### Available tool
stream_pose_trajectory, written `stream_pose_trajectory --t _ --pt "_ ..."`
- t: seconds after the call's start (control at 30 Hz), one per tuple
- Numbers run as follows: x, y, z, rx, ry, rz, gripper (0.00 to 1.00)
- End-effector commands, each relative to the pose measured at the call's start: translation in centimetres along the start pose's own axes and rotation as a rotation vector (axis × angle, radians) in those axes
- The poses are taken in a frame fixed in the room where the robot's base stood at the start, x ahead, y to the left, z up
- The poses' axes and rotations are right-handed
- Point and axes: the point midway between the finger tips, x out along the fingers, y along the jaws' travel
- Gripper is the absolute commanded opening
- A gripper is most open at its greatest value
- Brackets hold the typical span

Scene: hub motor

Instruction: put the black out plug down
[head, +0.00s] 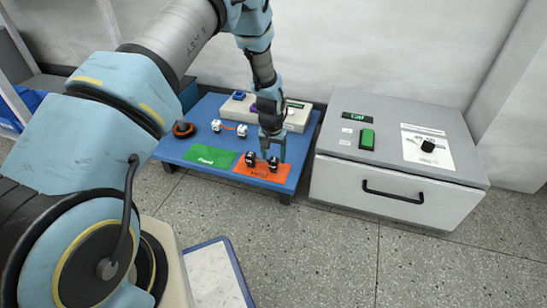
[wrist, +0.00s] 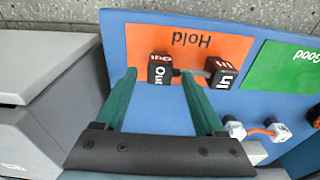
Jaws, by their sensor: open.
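The black out plug (wrist: 160,72), marked "Out", rests on the orange Hold mat (wrist: 190,44) in the wrist view. In the head view the same plug (head: 273,163) is on the right of the pair. My gripper (wrist: 158,76) is open, with one finger on each side of this plug; whether either touches it I cannot tell. It also shows in the head view (head: 272,150) low over the mat. The black in plug (wrist: 222,73) lies beside it on the mat, joined by a short lead.
The green Good mat (head: 210,156) lies left of the Hold mat on the blue table (head: 178,150). White plugs (head: 230,128) with an orange lead lie behind it. A white device (head: 296,117) stands at the back. A grey cabinet (head: 330,185) stands close on the right.

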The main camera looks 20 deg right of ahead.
Motion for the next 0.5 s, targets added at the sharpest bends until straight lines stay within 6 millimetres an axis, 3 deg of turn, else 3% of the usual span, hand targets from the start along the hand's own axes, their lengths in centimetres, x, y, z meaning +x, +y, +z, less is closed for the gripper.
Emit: stream_pose_trajectory --t 0.03,0.2,0.5 --pt "-1.5 0.0 -0.1 0.000 0.003 0.000 0.71" --pt "-5.3 0.0 -0.2 0.000 0.004 0.000 0.71" --pt "-9.9 0.0 0.0 0.000 0.001 0.000 0.71"
